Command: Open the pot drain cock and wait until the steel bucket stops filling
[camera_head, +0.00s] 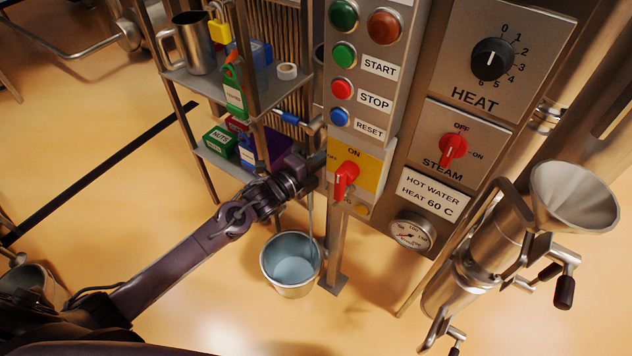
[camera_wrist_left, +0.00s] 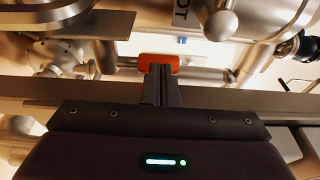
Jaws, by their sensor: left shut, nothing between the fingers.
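The steel bucket (camera_head: 291,286) stands on the floor below the panel post, with pale bluish liquid inside. A thin stream (camera_head: 312,218) runs down into it from near my left gripper. My left gripper (camera_head: 316,168) is beside the post at the panel's lower left, and the arm and post hide part of that area. In the left wrist view my shut, empty fingers (camera_wrist_left: 160,84) reach up to a red-orange handle (camera_wrist_left: 158,63). It may be the drain cock's handle; I cannot tell whether the fingers touch it. The pot is not clearly seen. My right gripper is out of view.
A red switch (camera_head: 345,178) sits on a yellow plate close right of my gripper. A blue-handled valve (camera_head: 288,118) is above it. A shelf rack (camera_head: 180,78) with a jug and boxes stands left. A steel funnel (camera_head: 572,195) is right. The front floor is clear.

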